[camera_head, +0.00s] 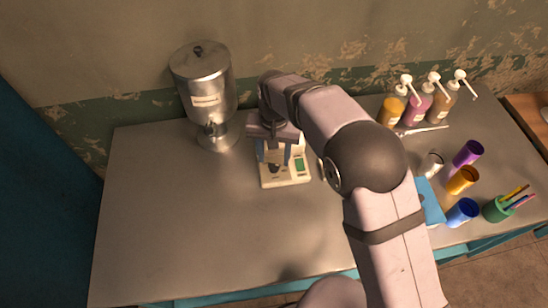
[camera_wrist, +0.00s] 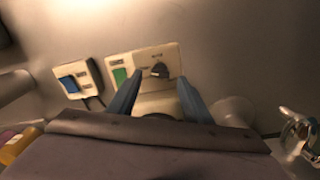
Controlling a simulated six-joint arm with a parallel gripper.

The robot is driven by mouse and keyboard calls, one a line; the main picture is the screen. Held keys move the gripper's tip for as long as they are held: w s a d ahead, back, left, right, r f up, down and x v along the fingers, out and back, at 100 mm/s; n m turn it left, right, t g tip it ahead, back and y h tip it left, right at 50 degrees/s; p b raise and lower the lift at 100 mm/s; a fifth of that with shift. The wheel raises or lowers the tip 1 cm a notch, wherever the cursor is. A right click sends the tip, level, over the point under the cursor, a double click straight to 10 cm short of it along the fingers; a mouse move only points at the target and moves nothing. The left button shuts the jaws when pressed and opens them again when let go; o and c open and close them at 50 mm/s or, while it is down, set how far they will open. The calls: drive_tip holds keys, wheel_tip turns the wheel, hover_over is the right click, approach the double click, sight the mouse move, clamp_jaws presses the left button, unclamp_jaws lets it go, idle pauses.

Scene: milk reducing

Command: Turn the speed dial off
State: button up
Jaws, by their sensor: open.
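The speed dial (camera_wrist: 159,70) is a dark knob on the front panel of a cream-coloured device (camera_head: 286,178). In the wrist view it shows between and beyond my fingertips, on the same panel as a green display (camera_wrist: 120,76). My gripper (camera_head: 275,155) points down over the device, its two blue fingers on either side. In the wrist view my gripper (camera_wrist: 155,85) is open and empty, with the fingers apart. Whether either finger touches the device cannot be told. The dial's setting is too small to read.
A metal dispenser (camera_head: 205,90) stands left of the device. A small box with a blue switch (camera_wrist: 72,82) lies beside it. Pump bottles (camera_head: 418,105), coloured cups (camera_head: 463,180) and a green pen holder (camera_head: 497,209) stand at right. The table's left part (camera_head: 170,220) is clear.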

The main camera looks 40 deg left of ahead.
sight(274, 165)
drive_tip(key=shift+f+p, duration=0.35)
drive_tip(key=shift+f, duration=1.05)
drive_tip(key=c, duration=1)
drive_tip(key=shift+c, duration=0.2)
drive_tip(key=o, duration=1)
drive_tip(key=shift+o, duration=0.2)
drive_tip(key=shift+r, duration=0.15)
drive_tip(key=shift+r+b, duration=1.25)
drive_tip(key=shift+r, duration=2.35)
